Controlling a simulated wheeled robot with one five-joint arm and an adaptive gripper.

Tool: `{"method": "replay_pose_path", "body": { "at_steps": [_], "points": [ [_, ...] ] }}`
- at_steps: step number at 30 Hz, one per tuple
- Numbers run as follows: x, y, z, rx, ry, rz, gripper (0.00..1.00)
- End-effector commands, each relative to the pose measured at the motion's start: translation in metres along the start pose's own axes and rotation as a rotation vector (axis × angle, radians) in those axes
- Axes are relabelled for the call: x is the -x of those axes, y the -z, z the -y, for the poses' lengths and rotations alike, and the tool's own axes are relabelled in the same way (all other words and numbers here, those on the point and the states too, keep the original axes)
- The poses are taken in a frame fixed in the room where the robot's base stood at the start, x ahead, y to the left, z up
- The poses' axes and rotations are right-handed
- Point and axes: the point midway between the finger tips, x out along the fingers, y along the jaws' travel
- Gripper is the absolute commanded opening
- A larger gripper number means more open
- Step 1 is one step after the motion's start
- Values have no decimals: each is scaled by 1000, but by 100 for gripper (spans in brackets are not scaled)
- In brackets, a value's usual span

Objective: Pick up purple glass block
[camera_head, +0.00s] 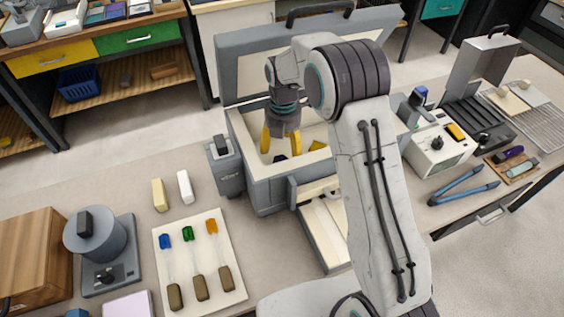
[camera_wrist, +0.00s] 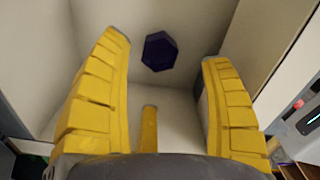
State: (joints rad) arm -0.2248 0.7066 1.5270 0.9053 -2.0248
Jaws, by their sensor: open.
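The purple glass block (camera_wrist: 158,51) is a dark six-sided piece inside the open grey box (camera_head: 262,197), against its pale interior. In the head view only a small dark part of the block (camera_head: 280,158) shows below my gripper. My gripper (camera_head: 281,150) reaches down into the box with its yellow fingers spread and empty. In the wrist view the block appears between the fingertips (camera_wrist: 167,50), beyond them and apart from both.
A yellow piece (camera_head: 317,146) lies in the box, right of the purple block; a yellow rod (camera_wrist: 148,130) shows in the wrist view. The box walls stand close around my fingers. A grey device (camera_head: 226,167) stands left of the box, and a white device (camera_head: 440,145) right.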

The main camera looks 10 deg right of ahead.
Motion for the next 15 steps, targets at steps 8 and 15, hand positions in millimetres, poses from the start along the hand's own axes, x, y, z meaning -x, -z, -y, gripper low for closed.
{"method": "replay_pose_path", "body": {
  "at_steps": [8,15],
  "points": [
    [-20,2,0,5,5,-2,72],
    [-46,5,-1,5,7,-3,72]
  ]
}}
